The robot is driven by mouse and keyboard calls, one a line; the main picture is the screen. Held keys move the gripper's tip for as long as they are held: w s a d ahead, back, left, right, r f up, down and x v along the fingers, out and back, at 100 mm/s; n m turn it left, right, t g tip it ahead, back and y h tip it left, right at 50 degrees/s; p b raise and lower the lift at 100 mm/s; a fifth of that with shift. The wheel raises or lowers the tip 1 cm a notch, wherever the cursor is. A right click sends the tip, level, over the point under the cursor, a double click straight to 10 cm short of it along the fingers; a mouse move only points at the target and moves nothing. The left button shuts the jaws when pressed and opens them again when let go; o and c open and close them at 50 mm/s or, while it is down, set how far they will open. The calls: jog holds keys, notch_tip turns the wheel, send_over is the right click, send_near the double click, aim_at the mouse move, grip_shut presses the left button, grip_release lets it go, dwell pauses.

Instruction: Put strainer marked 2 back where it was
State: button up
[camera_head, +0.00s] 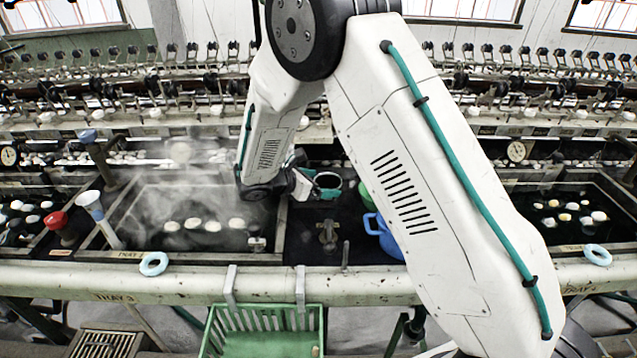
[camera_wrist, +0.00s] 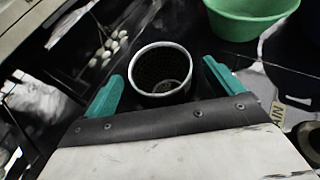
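A round vessel with a pale rim and a dark, mesh-like inside (camera_wrist: 161,72) stands just beyond my gripper (camera_wrist: 163,72) in the wrist view. It may be the strainer, but no number 2 is readable on it. Its rim lies between the two teal fingers, with a gap visible at each side. My gripper is open. In the head view the vessel (camera_head: 328,181) shows at the end of my gripper (camera_head: 314,178), over the dark section right of the steaming basin (camera_head: 190,190). The vessel's lower part is hidden.
A green bowl (camera_head: 366,197) and blue jug (camera_head: 384,238) stand close at right. Several white cocoons (camera_head: 210,225) float in the left basin. Blue rings (camera_head: 153,264) lie on the front ledge. A green basket (camera_head: 262,335) hangs in front.

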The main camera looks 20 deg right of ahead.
jog(key=shift+r, duration=0.1)
jog(key=shift+a+r, duration=0.25)
jog(key=shift+a, duration=0.05)
jog(key=v, duration=1.1)
jog(key=shift+a+r, duration=0.1)
jog(key=shift+a, duration=0.05)
jog(key=s+d+r+m+g+y, duration=0.4)
jog(key=s+d+r+m, duration=0.6)
jog(key=s+d+r, duration=0.35)
jog(key=s+r+m+t+y, duration=0.1)
jog(key=s+r+m+y, duration=0.2)
jog(key=s, duration=1.9)
jog(key=m+y, duration=0.5)
jog(key=m, duration=0.3)
jog(key=shift+d+t, duration=0.25)
jog(key=shift+t, duration=0.05)
